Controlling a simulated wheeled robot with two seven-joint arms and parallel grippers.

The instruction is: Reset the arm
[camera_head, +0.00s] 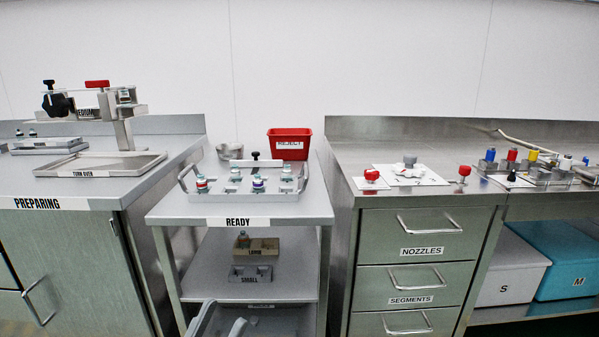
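My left gripper (221,322) shows at the bottom edge of the head view, in front of the lower shelves of the READY cart. Its two grey fingers stand apart with nothing visible between them. The rest of that arm is cut off by the picture's lower edge. My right gripper is not in view.
The READY cart (235,222) carries a handled tray (272,198) with several small vials and a red REJECT bin (290,140). The PREPARING cabinet (80,265) is at left, with a TURN OVER tray (100,170). A drawer unit (421,240) with nozzles on top is at right.

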